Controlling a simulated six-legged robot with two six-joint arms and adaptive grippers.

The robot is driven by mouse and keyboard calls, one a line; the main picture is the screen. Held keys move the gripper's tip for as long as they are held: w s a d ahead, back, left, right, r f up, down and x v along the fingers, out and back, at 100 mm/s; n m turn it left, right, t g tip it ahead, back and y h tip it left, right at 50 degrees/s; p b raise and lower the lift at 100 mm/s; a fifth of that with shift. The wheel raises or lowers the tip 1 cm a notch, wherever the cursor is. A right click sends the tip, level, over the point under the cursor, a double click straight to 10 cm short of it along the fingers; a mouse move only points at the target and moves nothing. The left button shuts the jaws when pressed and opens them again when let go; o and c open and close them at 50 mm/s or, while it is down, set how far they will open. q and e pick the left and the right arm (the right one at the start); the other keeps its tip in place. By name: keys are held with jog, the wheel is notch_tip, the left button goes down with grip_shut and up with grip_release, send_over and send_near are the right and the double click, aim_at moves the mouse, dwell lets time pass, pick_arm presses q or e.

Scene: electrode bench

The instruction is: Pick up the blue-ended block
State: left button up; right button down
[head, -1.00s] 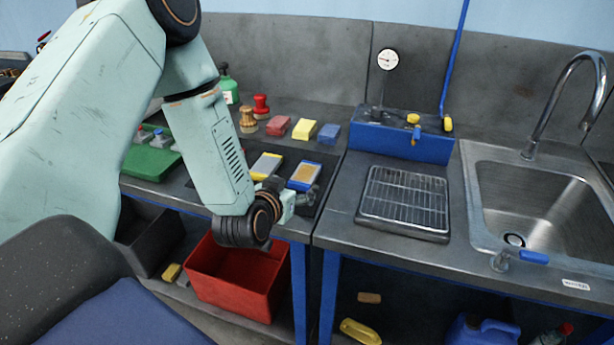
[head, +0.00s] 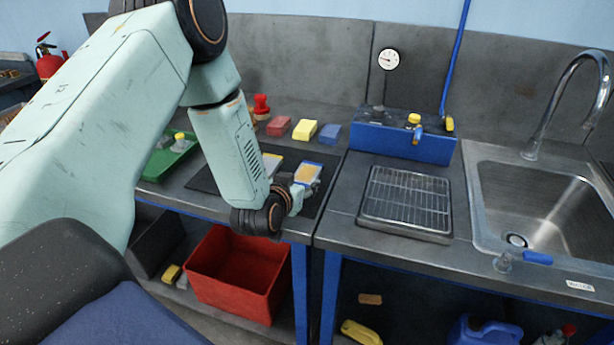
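The blue-ended block (head: 308,173), with a yellow-orange middle and blue at its far end, lies on the dark mat (head: 326,185) at the front of the bench. My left gripper (head: 303,188) is at the block's near end, reaching in from the front left. Its fingers overlap that end in the head view, and the near end is partly hidden. I cannot tell whether the fingers are open or closed on it. A yellow-ended block (head: 272,162) lies to the left, mostly hidden behind my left arm. My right gripper is not in view.
Red (head: 278,126), yellow (head: 304,130) and blue (head: 330,133) blocks stand behind the mat. A wire rack tray (head: 405,203) and a sink (head: 530,210) are to the right. A red bin (head: 238,275) sits below the bench.

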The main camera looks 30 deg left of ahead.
pick_arm(q)
grip_shut()
jog(key=shift+w+a+r, duration=0.1)
jog(key=shift+a+r, duration=0.05)
jog(key=shift+r, duration=0.5)
notch_tip(320, 180, up, 8)
jog(key=shift+r+p, duration=0.1)
jog(key=shift+p, duration=0.85)
jog(key=shift+r, duration=0.25)
